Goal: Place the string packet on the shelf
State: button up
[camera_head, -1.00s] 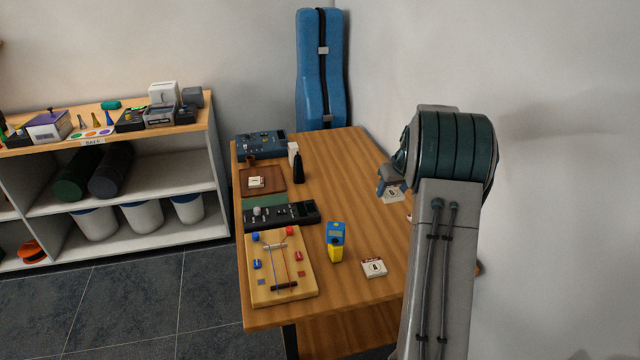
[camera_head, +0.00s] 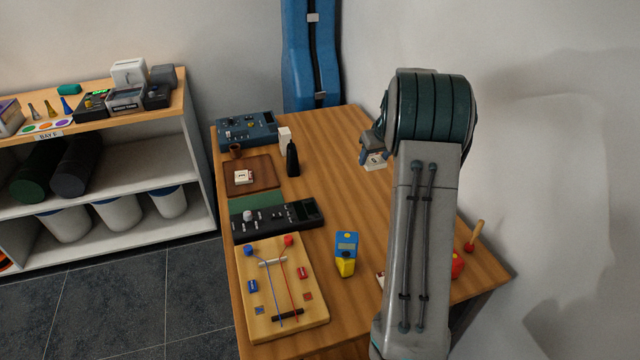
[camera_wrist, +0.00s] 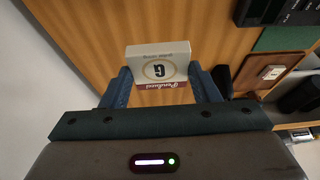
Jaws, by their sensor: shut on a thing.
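A small white string packet with a dark red band and the letter G (camera_wrist: 160,65) is held between the blue fingers of my gripper (camera_wrist: 165,88) in the wrist view. In the head view the packet (camera_head: 375,162) shows below my gripper (camera_head: 372,150), over the back right part of the wooden table. The gripper is shut on it; I cannot tell how high it is above the table. The shelf (camera_head: 172,95) is at the left, with a wooden top and white compartments below.
The table (camera_head: 330,135) holds a wooden string board (camera_head: 318,325), a dark pedal unit (camera_head: 305,215), a blue-yellow device (camera_head: 346,252), a brown tray (camera_head: 262,164) with a packet, and a blue device (camera_head: 247,130). A blue case (camera_head: 297,60) stands behind. Shelf-top items leave little room.

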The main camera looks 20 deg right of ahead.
notch_tip(320, 180, down, 6)
jog(key=b, duration=0.5)
jog(key=p, duration=0.2)
send_over(330, 198)
jog(key=s, duration=0.1)
notch_tip(330, 198, down, 7)
jog(key=shift+s+d+r, duration=0.1)
jog(key=shift+f+p, duration=0.4)
jog(key=shift+f, duration=1.8)
jog(key=o, duration=1)
jog(key=shift+c, duration=0.2)
jog(key=shift+r, duration=0.15)
